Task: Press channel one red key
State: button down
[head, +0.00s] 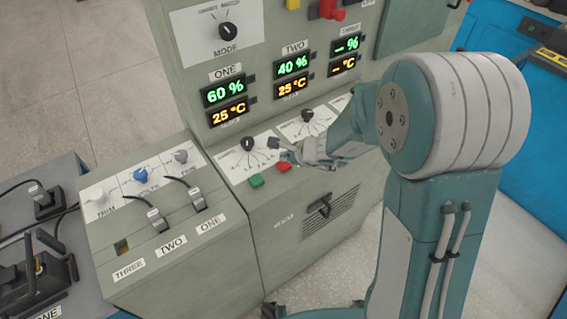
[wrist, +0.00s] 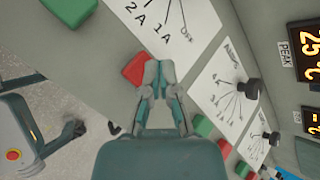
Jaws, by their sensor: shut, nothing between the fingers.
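The channel one red key (head: 284,168) is a small red block on the sloped console top, just right of a green key (head: 256,181) and below the first dial. My gripper (head: 284,151) is just above and beyond the red key in the head view. In the wrist view my gripper's closed fingertips (wrist: 158,72) are beside the red key (wrist: 134,70) and cover its right edge. The fingers are shut with nothing between them. I cannot tell whether they touch the key.
The channel one dial (head: 247,144) and channel two dial (head: 308,115) rise from the panel close to my gripper. Channel two's red key (wrist: 224,149) and green key (wrist: 202,126) show in the wrist view. The lever unit (head: 160,215) stands at left.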

aim_at(286, 165)
jog(key=shift+r, duration=2.5)
jog(key=shift+r, duration=0.15)
jog(key=s+d+r+n+g, duration=0.1)
jog(key=s+d+r+n, duration=0.2)
jog(key=s+r+n, duration=0.8)
jog(key=s+d+r+n+h, duration=0.2)
jog(key=s+d+n+h, duration=0.4)
jog(key=s+d, duration=0.5)
jog(key=s, duration=0.3)
jog(key=shift+s+r+n+h, duration=0.15)
jog(key=shift+r+n+h, duration=0.15)
jog(key=shift+r+n, duration=0.1)
